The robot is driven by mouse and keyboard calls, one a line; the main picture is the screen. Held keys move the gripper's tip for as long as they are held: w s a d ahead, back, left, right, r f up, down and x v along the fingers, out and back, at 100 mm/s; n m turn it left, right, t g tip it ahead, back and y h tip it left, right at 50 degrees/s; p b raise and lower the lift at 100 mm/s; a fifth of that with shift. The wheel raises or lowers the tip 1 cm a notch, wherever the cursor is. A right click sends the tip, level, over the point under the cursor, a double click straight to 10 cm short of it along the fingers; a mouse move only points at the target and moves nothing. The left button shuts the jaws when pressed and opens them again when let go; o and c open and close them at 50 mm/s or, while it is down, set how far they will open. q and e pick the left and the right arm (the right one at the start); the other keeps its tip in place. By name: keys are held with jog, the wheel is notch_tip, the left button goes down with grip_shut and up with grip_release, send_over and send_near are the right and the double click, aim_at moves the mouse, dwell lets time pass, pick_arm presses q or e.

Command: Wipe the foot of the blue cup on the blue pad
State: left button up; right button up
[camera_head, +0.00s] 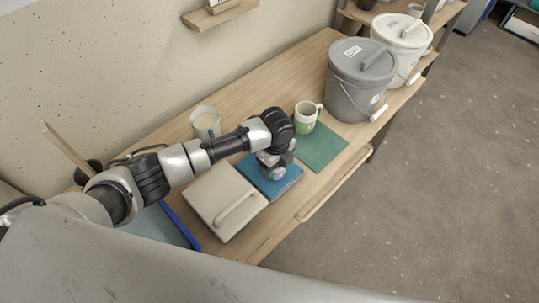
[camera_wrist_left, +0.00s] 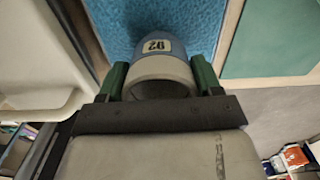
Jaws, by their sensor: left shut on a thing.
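The blue cup (camera_wrist_left: 172,47) has a blue body, a pale grey rim band and a numbered label. My left gripper (camera_wrist_left: 160,80) is shut on it, one green finger on each side of the rim band. The cup's mouth faces the wrist camera and its foot points away toward the blue pad (camera_wrist_left: 200,14). In the head view my left gripper (camera_head: 272,160) is over the blue pad (camera_head: 284,186) and mostly hides the cup. I cannot tell whether the foot touches the pad. My right gripper is not in view.
A beige lidded box (camera_head: 218,193) stands left of the pad. A green pad (camera_head: 322,151) lies to the right, with a green and white mug (camera_head: 305,117) by its back edge. A pale container (camera_head: 205,124) stands behind. Grey (camera_head: 358,88) and white (camera_head: 402,32) buckets stand farther right.

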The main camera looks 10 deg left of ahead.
pick_arm(q)
jog(key=shift+s+d+f, duration=0.1)
jog(key=shift+s+d, duration=0.2)
jog(key=shift+w+a, duration=0.7)
jog(key=shift+a, duration=0.3)
jog(key=shift+w+a, duration=0.65)
jog(key=shift+a, duration=0.35)
jog(key=shift+w+a, duration=0.7)
jog(key=shift+a, duration=0.3)
jog(key=shift+s+d+r+p, duration=0.15)
jog(key=shift+s+d+p, duration=0.2)
jog(key=shift+d, duration=0.15)
jog(key=shift+s+d+r+p, duration=0.1)
jog(key=shift+s+d+p, duration=0.2)
jog(key=shift+d, duration=0.2)
jog(key=shift+s+d+p, duration=0.45)
jog(key=shift+s+d, duration=0.1)
jog(key=shift+d, duration=0.3)
jog(key=shift+s+d+p, duration=0.45)
jog(key=shift+s+d, duration=0.1)
jog(key=shift+d, duration=0.3)
jog(key=shift+s+d+f, duration=0.1)
jog(key=shift+s+d, duration=0.1)
jog(key=shift+d, duration=0.1)
notch_tip(320, 180, up, 7)
jog(key=p, duration=0.7)
